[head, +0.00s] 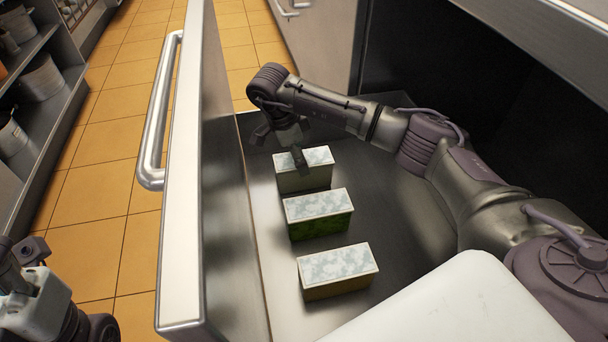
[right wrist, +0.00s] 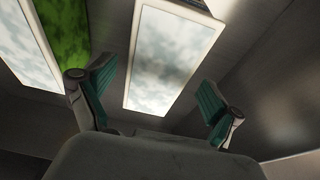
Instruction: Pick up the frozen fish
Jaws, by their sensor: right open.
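Three frost-topped blocks lie in a row in the open metal drawer in the head view: a far one with grey-beige sides (head: 305,171), a green-sided middle one (head: 319,214) and a near one with yellow-brown sides (head: 338,271). No label tells me which is the frozen fish. My right gripper (head: 282,148) is open at the far block, its fingers partly overlapping it in the picture. In the right wrist view the open fingers (right wrist: 157,84) stand either side of the far block's white top (right wrist: 168,60), with no clear contact.
The drawer's tall front panel (head: 185,200) with its bar handle (head: 160,110) stands left of the blocks. A dark cabinet opening (head: 470,75) lies behind my right arm. Bare drawer floor (head: 385,215) shows right of the blocks. Shelves with pots (head: 40,80) stand far left.

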